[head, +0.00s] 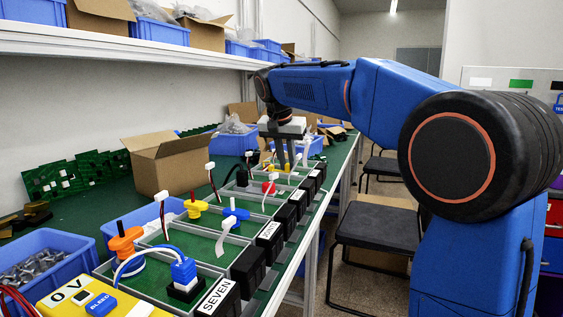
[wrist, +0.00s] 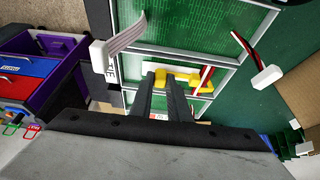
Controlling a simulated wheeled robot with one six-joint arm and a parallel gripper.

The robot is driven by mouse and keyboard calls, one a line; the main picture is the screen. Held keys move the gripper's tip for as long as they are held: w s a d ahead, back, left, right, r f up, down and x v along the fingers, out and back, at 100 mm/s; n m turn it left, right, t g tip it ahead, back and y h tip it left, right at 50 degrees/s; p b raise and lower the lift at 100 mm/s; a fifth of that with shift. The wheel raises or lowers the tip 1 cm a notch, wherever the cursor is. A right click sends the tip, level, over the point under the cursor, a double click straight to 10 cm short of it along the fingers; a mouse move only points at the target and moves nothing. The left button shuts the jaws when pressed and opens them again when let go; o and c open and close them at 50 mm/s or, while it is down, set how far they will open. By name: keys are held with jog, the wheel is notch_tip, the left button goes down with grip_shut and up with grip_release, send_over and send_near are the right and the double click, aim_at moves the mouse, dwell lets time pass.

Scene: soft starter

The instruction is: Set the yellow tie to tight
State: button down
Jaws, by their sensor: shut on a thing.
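A yellow tie (wrist: 188,80) lies across one compartment of the green-floored grey frame in the wrist view, with a white piece at one end and a red strip beside it. My gripper (wrist: 160,79) reaches down to it with both dark fingers and is shut on its yellow bar. In the head view my gripper (head: 284,166) is low over the far compartments, and small bits of yellow (head: 298,167) show beside the fingers. The fingers hide part of the tie, and I cannot tell how tight it is.
Nearer compartments hold another yellow part (head: 195,207), a blue part (head: 236,212), an orange knob (head: 125,245) and a blue plug (head: 183,271). White-ended cables stand up around the frame, one (wrist: 265,77) close by. An open cardboard box (head: 170,162) stands left.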

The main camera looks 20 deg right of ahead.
jog(key=c, duration=1.7)
grip_release()
jog(key=v, duration=1.7)
jog(key=shift+d+r, duration=0.1)
jog(key=shift+r, duration=0.15)
jog(key=s+d+f+n+y, duration=0.15)
jog(key=s+d+f, duration=0.25)
jog(key=s+f, duration=0.45)
jog(key=s+d+f+n, duration=0.3)
jog(key=s+f, duration=0.5)
jog(key=s, duration=0.1)
jog(key=s+f+n, duration=0.1)
jog(key=s+f, duration=0.5)
jog(key=f, duration=0.2)
jog(key=s+d+f+y, duration=0.1)
jog(key=s+f, duration=0.5)
jog(key=f, duration=0.2)
jog(key=s+f+n+t, duration=0.1)
jog(key=s+f, duration=0.5)
jog(key=f, duration=0.1)
jog(key=shift+d+f+n, duration=0.35)
jog(key=shift+f, duration=0.05)
